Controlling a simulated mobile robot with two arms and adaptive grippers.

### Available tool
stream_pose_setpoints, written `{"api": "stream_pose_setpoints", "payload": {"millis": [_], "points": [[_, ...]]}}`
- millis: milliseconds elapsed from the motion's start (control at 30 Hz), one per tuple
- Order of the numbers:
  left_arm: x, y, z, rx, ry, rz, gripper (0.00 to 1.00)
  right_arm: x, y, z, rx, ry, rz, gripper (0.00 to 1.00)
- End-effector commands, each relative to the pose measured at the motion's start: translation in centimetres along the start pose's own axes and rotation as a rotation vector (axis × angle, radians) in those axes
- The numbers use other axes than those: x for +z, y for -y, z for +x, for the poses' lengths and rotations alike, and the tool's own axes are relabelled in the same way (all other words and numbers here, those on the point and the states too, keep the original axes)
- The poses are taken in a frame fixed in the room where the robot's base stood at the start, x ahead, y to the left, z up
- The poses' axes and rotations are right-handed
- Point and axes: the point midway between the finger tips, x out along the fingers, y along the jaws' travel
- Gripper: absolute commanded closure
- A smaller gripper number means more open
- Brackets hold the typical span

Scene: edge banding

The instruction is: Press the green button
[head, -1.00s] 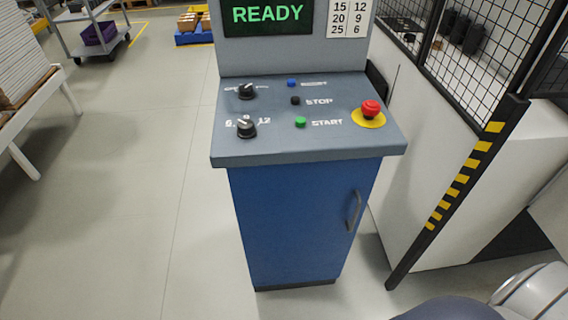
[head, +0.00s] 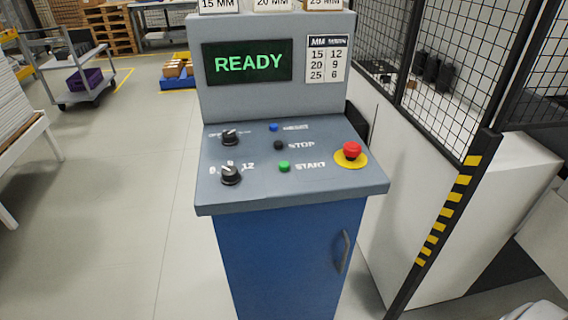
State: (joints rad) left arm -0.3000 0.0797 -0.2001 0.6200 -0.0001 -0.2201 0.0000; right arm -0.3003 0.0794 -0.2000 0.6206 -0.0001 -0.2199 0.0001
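The green button (head: 284,167) is a small round cap on the sloped grey panel (head: 320,189) of a blue control cabinet (head: 290,255). The word START is printed to its right. A black STOP button (head: 278,145) and a blue button (head: 273,127) are above it. A red mushroom button (head: 351,150) on a yellow disc is to the right. Two black knobs (head: 230,174) are to the left. The screen (head: 248,62) reads READY in green. Neither gripper is in view, and nothing covers the green button.
A post with yellow and black stripes (head: 445,215) and a mesh fence (head: 470,60) stand to the right beside a white machine body (head: 475,220). A white table (head: 20,135) with stacked boards is at the left. A cart (head: 80,75) stands farther back. The floor left of the cabinet is clear.

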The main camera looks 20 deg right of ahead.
Motion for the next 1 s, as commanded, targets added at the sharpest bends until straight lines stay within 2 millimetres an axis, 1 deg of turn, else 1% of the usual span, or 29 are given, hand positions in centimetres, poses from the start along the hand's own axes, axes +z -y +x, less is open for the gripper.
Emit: {"api": "stream_pose_setpoints", "payload": {"millis": [33, 100, 1000], "points": [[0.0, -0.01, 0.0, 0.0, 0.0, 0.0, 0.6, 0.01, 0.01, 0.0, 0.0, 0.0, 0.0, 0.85], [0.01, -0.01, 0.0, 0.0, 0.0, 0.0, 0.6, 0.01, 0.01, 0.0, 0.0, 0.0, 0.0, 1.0], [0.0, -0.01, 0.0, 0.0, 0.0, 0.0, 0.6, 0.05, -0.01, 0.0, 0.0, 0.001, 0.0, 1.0]]}}
